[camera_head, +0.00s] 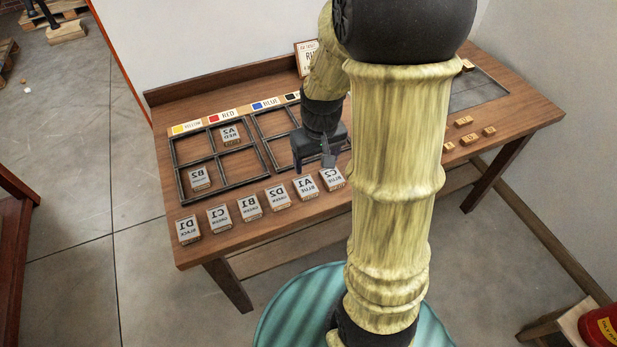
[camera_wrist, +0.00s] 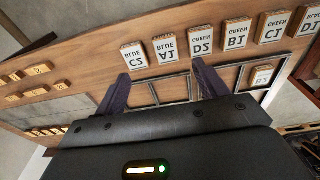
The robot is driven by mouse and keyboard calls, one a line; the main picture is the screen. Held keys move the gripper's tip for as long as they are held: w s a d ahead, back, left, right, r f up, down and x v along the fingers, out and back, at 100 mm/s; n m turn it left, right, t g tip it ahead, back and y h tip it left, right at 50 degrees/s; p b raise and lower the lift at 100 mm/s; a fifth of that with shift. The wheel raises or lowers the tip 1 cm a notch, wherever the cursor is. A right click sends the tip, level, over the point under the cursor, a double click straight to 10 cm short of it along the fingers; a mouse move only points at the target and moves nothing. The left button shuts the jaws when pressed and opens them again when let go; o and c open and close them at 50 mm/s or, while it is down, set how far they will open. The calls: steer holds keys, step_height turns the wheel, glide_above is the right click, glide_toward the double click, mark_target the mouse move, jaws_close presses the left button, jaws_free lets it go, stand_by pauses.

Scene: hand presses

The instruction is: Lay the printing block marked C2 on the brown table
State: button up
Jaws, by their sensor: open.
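The printing block C2 (camera_head: 332,179) lies at the right end of a front row of blocks on the brown table (camera_head: 190,264), face up with mirrored lettering. In the wrist view C2 (camera_wrist: 134,56) is at the left end of that row, beside block A1 (camera_wrist: 163,50). My gripper (camera_head: 315,163) is open and empty above the table, just behind A1 and C2. In the wrist view my gripper (camera_wrist: 162,80) has its fingers spread wide, with nothing between them; its left fingertip appears close to C2, but contact cannot be told.
Blocks D2 (camera_head: 277,196), B1 (camera_head: 249,207), C1 (camera_head: 219,218) and D1 (camera_head: 188,229) continue the row. A dark divided frame (camera_head: 181,192) holds B2 (camera_head: 199,177) and A2 (camera_head: 229,134). Several small wooden pieces (camera_head: 464,121) lie at right. A reddish table (camera_head: 14,230) stands at far left.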

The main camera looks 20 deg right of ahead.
steer(key=s+a+r+t, duration=0.1)
steer(key=s+a+r, duration=0.1)
steer(key=s+a, duration=0.3)
steer(key=shift+s+a, duration=0.35)
steer(key=shift+s, duration=0.8)
